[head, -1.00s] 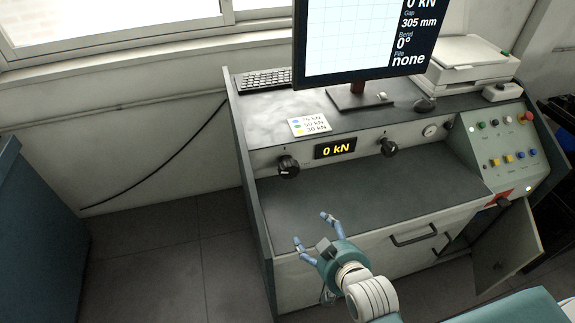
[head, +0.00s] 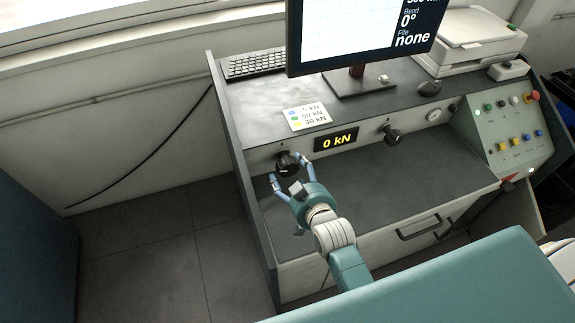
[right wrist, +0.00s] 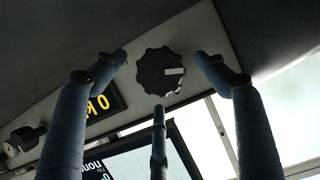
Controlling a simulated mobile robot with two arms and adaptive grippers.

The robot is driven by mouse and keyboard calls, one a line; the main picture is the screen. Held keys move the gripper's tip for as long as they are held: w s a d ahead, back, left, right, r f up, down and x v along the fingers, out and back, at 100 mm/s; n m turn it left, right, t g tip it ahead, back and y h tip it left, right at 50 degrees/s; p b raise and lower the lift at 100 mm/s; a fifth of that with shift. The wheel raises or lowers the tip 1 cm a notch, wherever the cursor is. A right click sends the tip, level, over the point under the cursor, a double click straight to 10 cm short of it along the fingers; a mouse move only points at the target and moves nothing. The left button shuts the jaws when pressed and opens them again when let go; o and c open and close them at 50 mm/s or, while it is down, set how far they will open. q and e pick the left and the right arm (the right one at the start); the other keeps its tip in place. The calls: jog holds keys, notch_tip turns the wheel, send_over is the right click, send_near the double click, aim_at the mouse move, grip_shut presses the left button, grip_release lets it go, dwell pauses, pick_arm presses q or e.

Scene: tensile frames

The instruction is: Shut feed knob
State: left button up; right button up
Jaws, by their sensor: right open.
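A black fluted knob (head: 287,163) sits on the pale front panel, left of the 0 kN display (head: 337,139). A second black knob (head: 390,134) is right of the display. My right gripper (head: 290,178) is open, its fingers just in front of the left knob, one to each side. In the right wrist view the left knob (right wrist: 160,71) with its white pointer mark lies between the open fingertips (right wrist: 162,62), apart from them. The other knob (right wrist: 22,141) shows there at the far left. My left gripper is not in view.
The console's dark shelf (head: 370,172) is clear below the knobs. A monitor (head: 355,35), keyboard (head: 256,65) and label card (head: 306,117) are on top. A sloped button panel (head: 510,135) stands at the right.

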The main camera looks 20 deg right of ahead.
aim_at(290, 170)
jog(key=x, duration=0.3)
jog(key=shift+w+f, duration=0.25)
jog(key=shift+w, duration=0.4)
jog(key=shift+c, duration=0.7)
jog(key=shift+f, duration=0.1)
jog(key=c, duration=1)
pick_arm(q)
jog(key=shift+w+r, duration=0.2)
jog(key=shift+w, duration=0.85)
pick_arm(e)
jog(key=shift+o, duration=0.2)
